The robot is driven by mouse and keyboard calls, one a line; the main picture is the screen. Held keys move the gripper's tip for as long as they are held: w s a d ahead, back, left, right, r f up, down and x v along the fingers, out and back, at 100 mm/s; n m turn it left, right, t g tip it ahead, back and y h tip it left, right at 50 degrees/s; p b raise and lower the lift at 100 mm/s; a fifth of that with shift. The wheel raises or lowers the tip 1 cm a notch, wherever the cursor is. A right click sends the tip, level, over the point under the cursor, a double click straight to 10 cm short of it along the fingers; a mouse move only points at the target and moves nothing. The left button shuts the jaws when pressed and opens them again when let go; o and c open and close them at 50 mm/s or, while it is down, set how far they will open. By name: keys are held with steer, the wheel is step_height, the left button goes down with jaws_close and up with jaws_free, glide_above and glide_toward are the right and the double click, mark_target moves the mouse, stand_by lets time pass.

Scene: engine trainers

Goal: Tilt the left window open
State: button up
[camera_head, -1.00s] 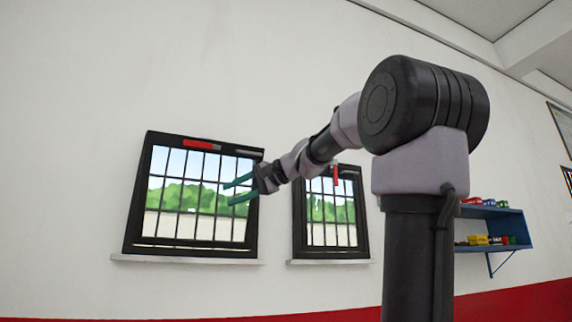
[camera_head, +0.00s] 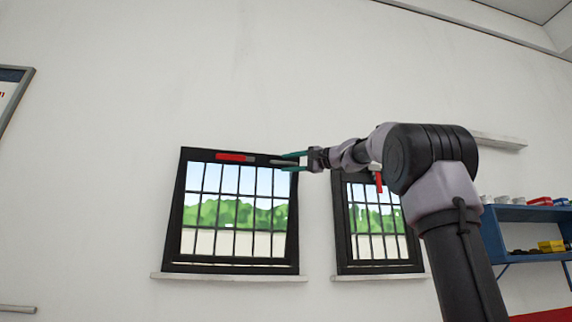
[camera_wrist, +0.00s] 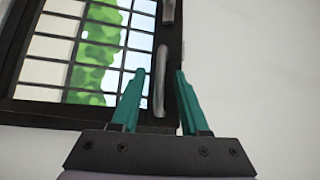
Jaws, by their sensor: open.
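The left window (camera_head: 166,225) has a black frame with a barred pane. On its top bar are a red handle (camera_head: 235,157) and, to the right of it, a grey grip (camera_head: 281,162). My gripper (camera_head: 286,161) is open at the window's upper right corner, fingers pointing left. In the wrist view the window (camera_wrist: 70,112) is turned sideways, and the grey grip (camera_wrist: 159,75) shows between the two teal fingers of my gripper (camera_wrist: 158,72). I cannot tell whether the fingers touch it or how deep they reach. The window looks shut.
A second barred window (camera_head: 342,225) with a hanging red handle (camera_head: 379,182) is to the right, partly behind my arm. White sills (camera_head: 230,278) stick out below the windows. A blue shelf (camera_head: 497,240) with small boxes stands far right. The wall above is clear.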

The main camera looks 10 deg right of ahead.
steer(key=shift+x, duration=0.8)
steer(key=shift+a, duration=0.1)
jaws_close()
stand_by(0.8)
